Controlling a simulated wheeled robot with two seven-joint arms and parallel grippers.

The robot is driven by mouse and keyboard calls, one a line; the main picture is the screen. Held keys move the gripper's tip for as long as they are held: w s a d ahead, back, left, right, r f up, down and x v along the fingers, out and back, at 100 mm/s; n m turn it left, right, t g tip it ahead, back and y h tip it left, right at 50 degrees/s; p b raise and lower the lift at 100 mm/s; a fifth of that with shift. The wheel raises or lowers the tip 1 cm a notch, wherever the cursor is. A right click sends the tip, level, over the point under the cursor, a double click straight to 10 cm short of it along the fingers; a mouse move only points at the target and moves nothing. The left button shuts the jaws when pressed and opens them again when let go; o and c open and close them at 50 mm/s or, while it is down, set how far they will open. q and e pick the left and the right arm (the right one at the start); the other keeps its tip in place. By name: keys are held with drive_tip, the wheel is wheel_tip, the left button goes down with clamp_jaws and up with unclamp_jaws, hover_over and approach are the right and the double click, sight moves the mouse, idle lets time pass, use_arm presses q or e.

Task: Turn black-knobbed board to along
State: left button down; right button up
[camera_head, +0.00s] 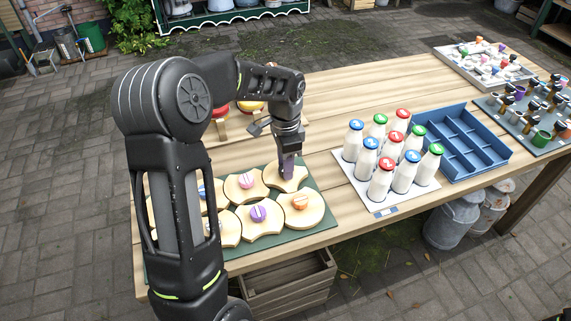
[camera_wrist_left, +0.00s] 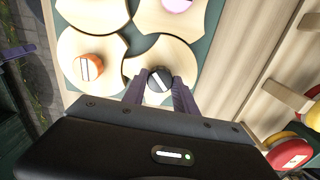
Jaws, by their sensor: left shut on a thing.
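The black-knobbed board (camera_head: 283,184) is a pale wooden piece with curved edges at the far right corner of the green mat (camera_head: 315,188). Its black knob (camera_wrist_left: 159,75) with a white stripe shows in the left wrist view; the stripe runs slantwise there. My left gripper (camera_head: 287,170) reaches down onto this board from above. Its purple fingers are shut on the knob, one on each side, as the left wrist view shows. In the head view the fingers hide the knob.
Other boards surround it: an orange-knobbed one (camera_head: 300,216), a pink-knobbed one (camera_head: 239,191) and a purple-knobbed one (camera_head: 263,227). Several capped bottles (camera_head: 382,178) and a blue divided tray (camera_head: 460,145) stand to the right.

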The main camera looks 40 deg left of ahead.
use_arm(q)
drive_tip(key=m, duration=0.4)
drive_tip(key=shift+m, duration=2.2)
drive_tip(key=c, duration=1)
unclamp_jaws()
drive_tip(key=shift+o, duration=0.2)
wheel_tip(320, 180, up, 8)
drive_tip(key=shift+f+b, duration=0.1)
drive_tip(key=shift+b, duration=0.2)
